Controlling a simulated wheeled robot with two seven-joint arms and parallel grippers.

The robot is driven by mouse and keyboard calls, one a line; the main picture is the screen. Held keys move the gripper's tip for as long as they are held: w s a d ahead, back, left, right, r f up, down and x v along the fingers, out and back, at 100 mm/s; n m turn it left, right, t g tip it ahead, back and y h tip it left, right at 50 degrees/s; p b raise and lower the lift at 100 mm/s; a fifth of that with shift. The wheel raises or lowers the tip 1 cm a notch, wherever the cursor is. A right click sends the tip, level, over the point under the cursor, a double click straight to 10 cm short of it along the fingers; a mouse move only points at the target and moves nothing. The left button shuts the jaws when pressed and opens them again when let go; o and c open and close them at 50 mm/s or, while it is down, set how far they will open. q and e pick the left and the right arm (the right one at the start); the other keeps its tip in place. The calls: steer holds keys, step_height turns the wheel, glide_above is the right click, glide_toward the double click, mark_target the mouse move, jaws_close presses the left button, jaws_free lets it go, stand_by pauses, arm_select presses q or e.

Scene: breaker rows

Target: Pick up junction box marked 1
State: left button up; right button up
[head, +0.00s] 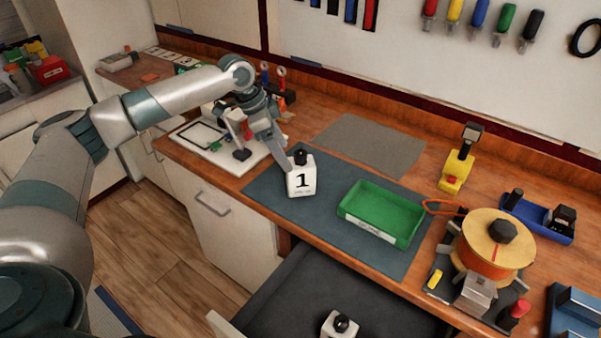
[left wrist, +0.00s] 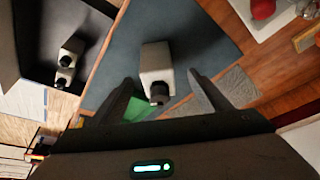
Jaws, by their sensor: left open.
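The junction box marked 1 (head: 301,180) is a white box with a black knob on top, standing upright on the dark mat (head: 262,186). In the left wrist view the box (left wrist: 156,58) lies between the two spread fingers, with gaps visible at its sides. My right gripper is in neither view.
A green bin (head: 382,212) stands on the mat right of the box. An orange spool (head: 495,245) and yellow tool (head: 457,172) stand to the right.

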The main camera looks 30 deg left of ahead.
mark_target(292, 162)
arm_select(q)
steer(key=shift+p+x, duration=0.5)
steer(key=shift+x, duration=1.8)
steer(key=shift+w+d+f+p, duration=0.2)
steer(key=shift+d+f+p, duration=0.05)
steer(key=shift+d+p, duration=0.3)
steer(key=p+x, duration=0.1)
steer(key=x, duration=0.2)
steer(key=shift+d+p, duration=0.25)
steer(key=shift+p, duration=0.05)
steer(key=shift+w+d+f, duration=0.15)
steer(key=shift+w+f, duration=0.05)
steer(key=shift+f, duration=0.35)
